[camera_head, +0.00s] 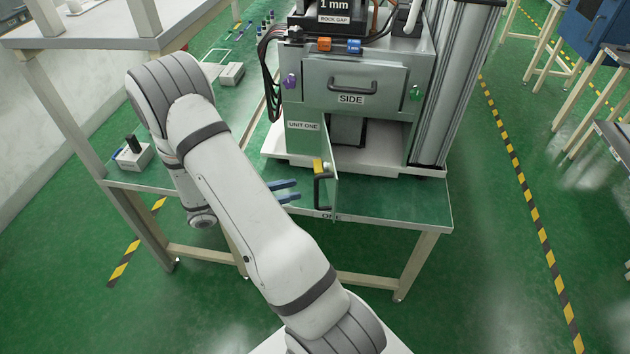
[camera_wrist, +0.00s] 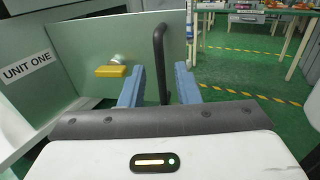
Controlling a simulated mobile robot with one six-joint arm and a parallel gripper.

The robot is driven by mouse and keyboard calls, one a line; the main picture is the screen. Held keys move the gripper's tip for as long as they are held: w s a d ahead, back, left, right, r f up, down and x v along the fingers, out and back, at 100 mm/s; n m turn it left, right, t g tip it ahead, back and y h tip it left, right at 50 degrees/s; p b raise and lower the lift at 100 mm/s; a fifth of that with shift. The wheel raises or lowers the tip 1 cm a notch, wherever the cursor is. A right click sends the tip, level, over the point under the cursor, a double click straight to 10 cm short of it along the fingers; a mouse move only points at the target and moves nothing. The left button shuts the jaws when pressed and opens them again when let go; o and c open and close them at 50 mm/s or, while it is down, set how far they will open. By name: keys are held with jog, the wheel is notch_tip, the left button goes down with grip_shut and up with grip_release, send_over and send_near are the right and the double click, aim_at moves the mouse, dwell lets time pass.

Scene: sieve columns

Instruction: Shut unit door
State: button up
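The unit door (camera_head: 331,185) stands swung open towards the front, seen nearly edge-on below the "UNIT ONE" label. In the wrist view the handle (camera_wrist: 160,60) shows between the blue fingers, and the latch (camera_wrist: 111,71) lies to the left. My gripper (camera_head: 299,190) is open, its fingertips just left of the handle in the head view. The gripper (camera_wrist: 160,82) holds nothing.
The unit (camera_head: 352,75) with a closed "SIDE" drawer stands on a green-topped bench (camera_head: 400,205). Below the drawer is an open compartment with a dark object (camera_head: 348,131). A tall metal column is at right. Floor is clear at the right.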

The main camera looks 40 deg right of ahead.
jog(key=p, duration=0.2)
send_over(316, 206)
jog(key=shift+w+d, duration=0.15)
jog(key=shift+d, duration=0.15)
jog(key=shift+c, duration=0.2)
grip_shut()
jog(key=shift+w+a+f, duration=0.1)
jog(key=shift+a+f, duration=0.05)
